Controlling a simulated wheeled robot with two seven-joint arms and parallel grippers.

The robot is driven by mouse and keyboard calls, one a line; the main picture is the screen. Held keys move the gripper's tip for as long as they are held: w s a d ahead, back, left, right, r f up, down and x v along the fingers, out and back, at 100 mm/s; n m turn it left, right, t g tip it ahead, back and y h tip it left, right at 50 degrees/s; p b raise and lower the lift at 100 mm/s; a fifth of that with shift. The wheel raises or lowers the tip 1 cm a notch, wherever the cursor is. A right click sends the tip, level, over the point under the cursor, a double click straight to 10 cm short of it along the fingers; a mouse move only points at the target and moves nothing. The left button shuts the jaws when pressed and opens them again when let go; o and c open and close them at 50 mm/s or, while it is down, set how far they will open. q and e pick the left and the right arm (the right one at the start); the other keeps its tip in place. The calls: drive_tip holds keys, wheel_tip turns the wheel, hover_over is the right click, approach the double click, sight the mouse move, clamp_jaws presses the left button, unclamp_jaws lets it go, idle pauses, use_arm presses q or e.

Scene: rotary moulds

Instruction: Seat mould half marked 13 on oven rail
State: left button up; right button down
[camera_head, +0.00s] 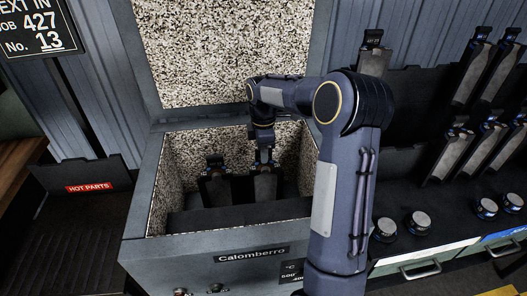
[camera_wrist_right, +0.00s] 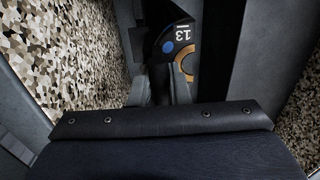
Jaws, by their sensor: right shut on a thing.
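The mould half marked 13 (camera_head: 264,187) is a dark, upright piece inside the open oven, at the right of a second mould half (camera_head: 215,190). My right gripper (camera_head: 264,163) reaches down into the oven and is shut on its top. My left gripper is not in view.
The oven (camera_head: 205,255), labelled Calomberro, has speckled inner walls and a raised lid (camera_head: 230,50). A sign (camera_head: 35,30) reads job 427, No. 13. A hot parts bay (camera_head: 85,240) is at the left. Several mould halves (camera_head: 447,155) stand on the rack at the right.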

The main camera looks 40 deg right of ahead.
drive_tip(key=shift+w+r, duration=0.1)
drive_tip(key=shift+r, duration=0.15)
drive_tip(key=c, duration=1.3)
unclamp_jaws()
drive_tip(key=shift+s+f, duration=0.2)
drive_tip(key=shift+f, duration=0.05)
drive_tip(key=r, duration=0.8)
drive_tip(key=shift+w, duration=0.2)
drive_tip(key=shift+r, duration=0.15)
wheel_tip(320, 180, up, 7)
drive_tip(key=p, duration=0.7)
